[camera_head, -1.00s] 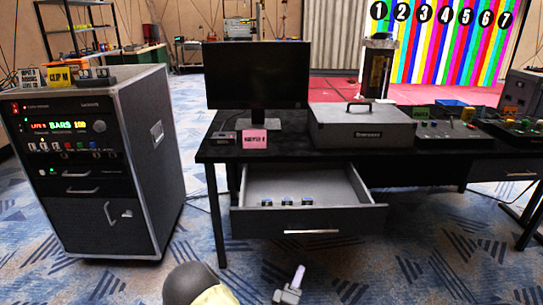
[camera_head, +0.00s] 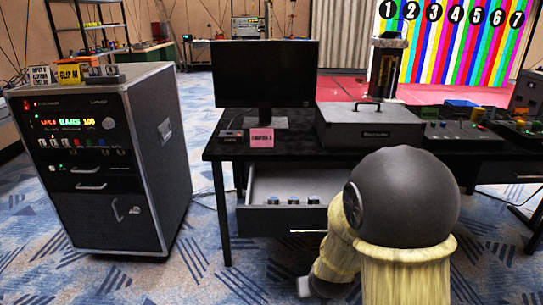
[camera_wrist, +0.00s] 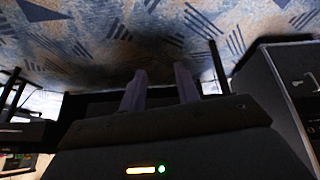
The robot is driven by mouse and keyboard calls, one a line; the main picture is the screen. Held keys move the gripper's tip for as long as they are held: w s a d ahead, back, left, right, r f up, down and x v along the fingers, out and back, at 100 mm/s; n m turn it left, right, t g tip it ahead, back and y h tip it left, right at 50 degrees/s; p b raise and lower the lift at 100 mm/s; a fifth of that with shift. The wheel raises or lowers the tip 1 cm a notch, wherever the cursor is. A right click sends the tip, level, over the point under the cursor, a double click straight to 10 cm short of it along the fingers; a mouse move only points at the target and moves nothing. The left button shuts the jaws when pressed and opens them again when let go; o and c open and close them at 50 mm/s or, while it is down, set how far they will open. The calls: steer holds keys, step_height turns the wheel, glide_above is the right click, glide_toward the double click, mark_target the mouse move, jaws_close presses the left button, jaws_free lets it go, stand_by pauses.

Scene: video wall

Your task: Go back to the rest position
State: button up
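My gripper (camera_wrist: 160,92) shows in the wrist view with its two fingers apart and nothing between them. My arm fills the lower right middle of the head view, and the gripper's fingers cannot be made out there. The open drawer (camera_head: 258,222) under the desk holds several small blue-topped items (camera_head: 292,200). My arm hides the drawer's right part.
The black desk (camera_head: 228,150) carries a monitor (camera_head: 265,75), a grey case (camera_head: 365,128) and control panels (camera_head: 455,133). A wheeled equipment rack (camera_head: 165,150) stands to the left.

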steer(key=s+d+r+m+g, duration=0.1)
steer(key=s+d+r+g, duration=0.25)
steer(key=s+r, duration=0.45)
step_height(320, 180, up, 32)
steer(key=s+p, duration=0.2)
steer(key=p, duration=3.2)
steer(key=shift+s+r, duration=0.15)
steer(key=shift+s, duration=0.1)
steer(key=shift+t, duration=0.25)
stand_by(2.0)
